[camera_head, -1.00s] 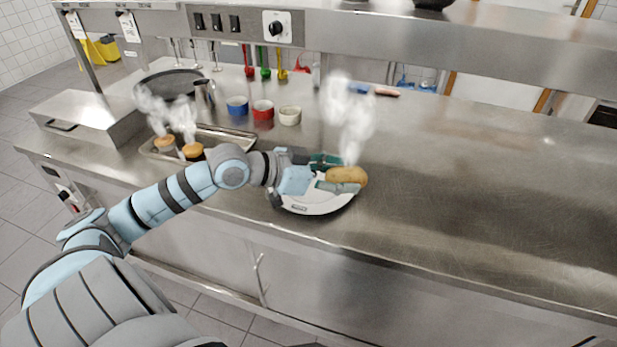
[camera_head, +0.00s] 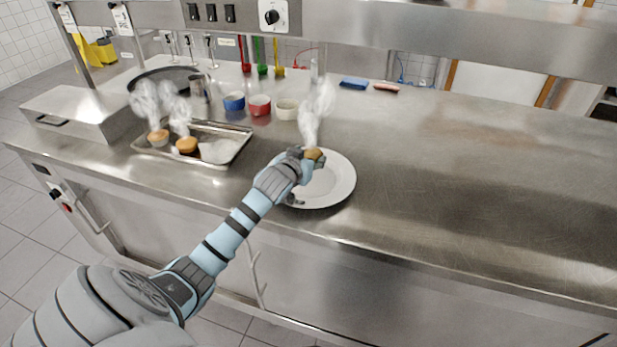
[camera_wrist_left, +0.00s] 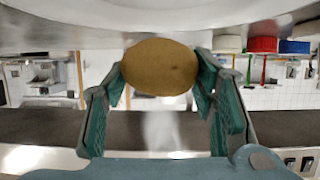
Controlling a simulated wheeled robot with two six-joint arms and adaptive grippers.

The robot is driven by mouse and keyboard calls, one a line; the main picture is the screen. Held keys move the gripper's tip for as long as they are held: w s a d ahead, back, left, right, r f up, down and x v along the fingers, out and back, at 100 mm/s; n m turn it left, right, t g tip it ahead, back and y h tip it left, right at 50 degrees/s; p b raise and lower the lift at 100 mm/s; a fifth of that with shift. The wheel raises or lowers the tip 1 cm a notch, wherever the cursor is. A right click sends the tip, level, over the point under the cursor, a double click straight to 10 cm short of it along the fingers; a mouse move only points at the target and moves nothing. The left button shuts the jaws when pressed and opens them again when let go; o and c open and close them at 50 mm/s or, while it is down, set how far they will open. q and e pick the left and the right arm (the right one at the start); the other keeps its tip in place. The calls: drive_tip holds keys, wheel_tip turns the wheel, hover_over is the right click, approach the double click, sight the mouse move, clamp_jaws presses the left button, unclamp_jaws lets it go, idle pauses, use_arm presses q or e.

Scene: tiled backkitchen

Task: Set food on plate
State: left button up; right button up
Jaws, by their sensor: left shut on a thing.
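A white plate (camera_head: 335,183) lies on the steel counter. My left gripper (camera_head: 312,160) is over the plate's left part and is shut on a brown, steaming piece of food (camera_head: 314,153). In the left wrist view the food (camera_wrist_left: 160,68) sits between the two green fingers, with the plate (camera_wrist_left: 160,15) at the top edge. Whether the food touches the plate is unclear. Two more steaming brown pieces, one on the left (camera_head: 158,137) and one nearer the middle (camera_head: 187,146), are in a metal tray (camera_head: 226,135). My right gripper is not in view.
Blue (camera_head: 234,101), red (camera_head: 260,105) and cream (camera_head: 287,108) bowls stand behind the tray. A pan (camera_head: 165,76) and a steel box (camera_head: 85,112) are at the left. A shelf (camera_head: 400,35) overhangs the back. The counter right of the plate is clear.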

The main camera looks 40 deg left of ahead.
use_arm(q)
wheel_tip(320, 180, down, 5)
drive_tip(key=shift+d+r+b, duration=0.1)
drive_tip(key=shift+r+b, duration=0.1)
drive_tip(key=shift+b, duration=0.25)
drive_tip(key=shift+f, duration=0.25)
drive_tip(key=o, duration=1.2)
drive_tip(key=shift+o, duration=0.2)
